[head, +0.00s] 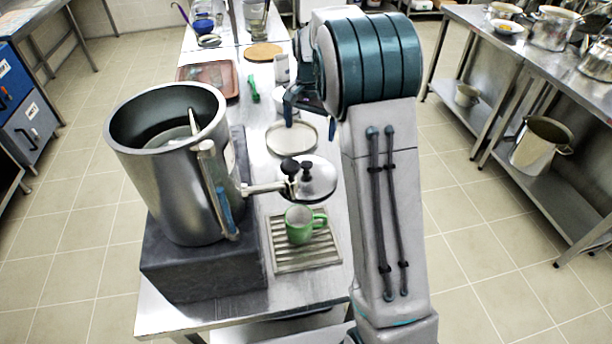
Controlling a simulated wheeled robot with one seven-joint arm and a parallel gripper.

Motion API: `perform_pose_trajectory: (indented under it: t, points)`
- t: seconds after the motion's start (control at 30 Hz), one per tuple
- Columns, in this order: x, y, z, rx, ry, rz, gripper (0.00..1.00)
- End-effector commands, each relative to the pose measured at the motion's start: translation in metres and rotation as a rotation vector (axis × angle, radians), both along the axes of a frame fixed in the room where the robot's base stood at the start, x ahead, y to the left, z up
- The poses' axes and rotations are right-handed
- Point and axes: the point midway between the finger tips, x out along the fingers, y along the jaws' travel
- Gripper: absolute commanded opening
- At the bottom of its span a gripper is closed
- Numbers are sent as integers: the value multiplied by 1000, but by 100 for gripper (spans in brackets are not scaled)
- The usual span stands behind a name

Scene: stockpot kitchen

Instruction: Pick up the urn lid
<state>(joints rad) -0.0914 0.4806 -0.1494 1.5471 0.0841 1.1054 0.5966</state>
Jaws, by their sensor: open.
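The urn (165,185) is a large open metal pot on a dark block, with a sight gauge and a tap (265,187) on its right side. A shiny domed lid (320,182) with a black knob, which looks like the urn lid, lies on the steel table just beyond the tap's end. The tap partly overlaps it. My gripper (307,117) is open and empty, above the table beyond the lid and apart from it. My arm hides part of the gripper.
A green mug (300,225) stands on a slatted drip tray (283,264) in front of the lid. A round shallow plate (278,150) lies behind the lid. Farther back are a brown tray (227,92), a green utensil (253,89) and a wooden board (262,52). Side tables flank the aisle.

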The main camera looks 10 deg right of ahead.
Motion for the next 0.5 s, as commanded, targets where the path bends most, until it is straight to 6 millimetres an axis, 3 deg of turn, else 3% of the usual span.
perform_pose_trajectory:
  t: [0.27, 0.5]
  points:
    - [13, 1, -27, -6, 18, -31, 100]
    - [12, 1, -74, -6, 19, -31, 100]
